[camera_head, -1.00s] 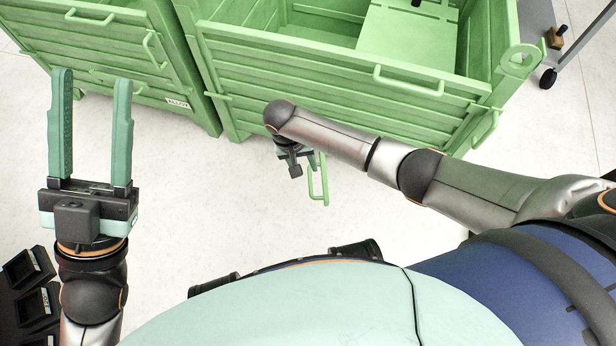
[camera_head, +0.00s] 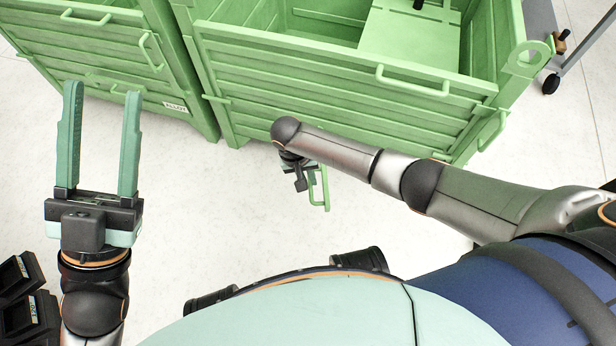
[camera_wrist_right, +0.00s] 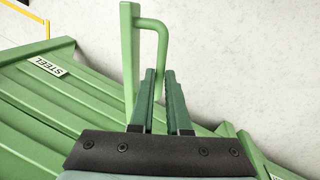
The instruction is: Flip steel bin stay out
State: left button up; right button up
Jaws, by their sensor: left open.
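The steel bin (camera_head: 300,72) is a green slatted metal bin at the top centre-right of the head view. Its STEEL label (camera_wrist_right: 48,67) shows in the right wrist view. The stay (camera_wrist_right: 129,55) is a green bar with a loop handle (camera_wrist_right: 163,45), standing out from the bin's front; it also shows in the head view (camera_head: 325,187). My right gripper (camera_wrist_right: 159,75) has its fingers close together on either side of the handle's lower end, and looks shut on it. In the head view my right forearm partly covers this gripper. My left gripper (camera_head: 102,90) is open and empty.
A second green bin (camera_head: 95,50), with an ALLOY label (camera_head: 175,107), stands close left of the steel bin. A wheeled cart (camera_head: 560,60) is at the upper right. Black trays (camera_head: 25,295) are at the lower left. Pale floor between my base and the bins is clear.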

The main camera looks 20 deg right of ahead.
grip_shut()
dwell(0.8)
